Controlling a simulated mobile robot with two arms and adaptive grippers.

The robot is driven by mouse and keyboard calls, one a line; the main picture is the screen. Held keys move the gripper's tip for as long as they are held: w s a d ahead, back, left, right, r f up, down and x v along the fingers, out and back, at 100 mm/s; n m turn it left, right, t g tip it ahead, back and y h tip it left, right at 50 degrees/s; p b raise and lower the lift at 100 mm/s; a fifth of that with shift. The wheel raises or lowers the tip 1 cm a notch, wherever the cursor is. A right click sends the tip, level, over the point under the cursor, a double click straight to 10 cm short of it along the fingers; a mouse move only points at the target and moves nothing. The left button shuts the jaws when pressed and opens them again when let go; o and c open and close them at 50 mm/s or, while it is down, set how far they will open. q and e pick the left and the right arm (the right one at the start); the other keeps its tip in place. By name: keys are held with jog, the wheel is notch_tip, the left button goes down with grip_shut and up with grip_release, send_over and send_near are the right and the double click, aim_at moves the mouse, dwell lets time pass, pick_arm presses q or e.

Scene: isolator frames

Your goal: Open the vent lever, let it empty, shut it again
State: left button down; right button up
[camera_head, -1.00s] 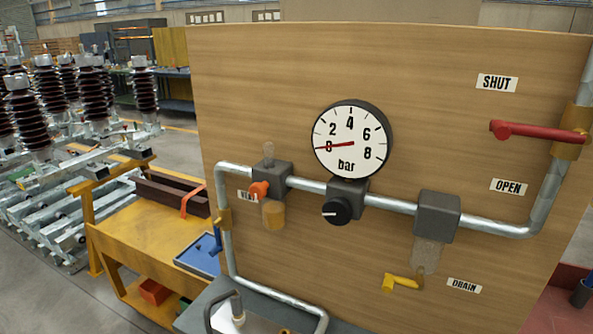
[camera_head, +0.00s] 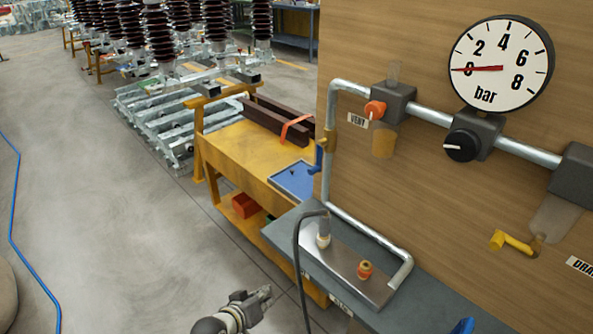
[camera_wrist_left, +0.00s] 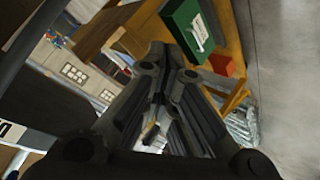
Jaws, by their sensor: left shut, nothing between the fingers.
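The wooden panel (camera_head: 450,180) carries the pipework. A VENT label (camera_head: 357,120) sits beside an orange-red knob (camera_head: 375,109) on a dark block. A cup with amber contents (camera_head: 384,142) hangs under that block. A blue lever (camera_head: 319,157) sits on a brass valve on the vertical pipe, handle upright along the pipe. The gauge (camera_head: 502,63) needle points at 0. My left gripper (camera_head: 266,293) is low in the head view, left of the grey bench, apart from the panel. Its fingers (camera_wrist_left: 155,138) are shut and empty in the left wrist view. My right gripper is not visible.
A grey bench (camera_head: 290,232) stands below the panel, bearing a metal plate with a hose fitting (camera_head: 323,242) and an orange-capped fitting (camera_head: 365,270). A yellow table (camera_head: 240,150) stands behind it. A yellow drain lever (camera_head: 512,243) is at right.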

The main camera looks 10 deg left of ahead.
aim_at(317, 158)
pick_arm(q)
jog(key=w+r+n+t+h+b, duration=0.15)
jog(key=w+r+t, duration=0.3)
jog(key=r, duration=1.15)
jog(key=w+r+n+t+h, duration=0.25)
jog(key=w+r+t, duration=0.2)
jog(key=r, duration=1.15)
jog(key=a+p+x, duration=0.1)
jog(key=p+x, duration=0.1)
jog(key=x, duration=0.8)
jog(key=shift+y, duration=0.3)
jog(key=shift+s+d+f, duration=0.45)
jog(key=shift+d+f, duration=0.2)
jog(key=shift+d, duration=0.05)
jog(key=shift+s+d+f, duration=0.45)
jog(key=shift+d+f, duration=0.15)
jog(key=shift+d, duration=0.15)
jog(key=shift+n+g+p, duration=0.3)
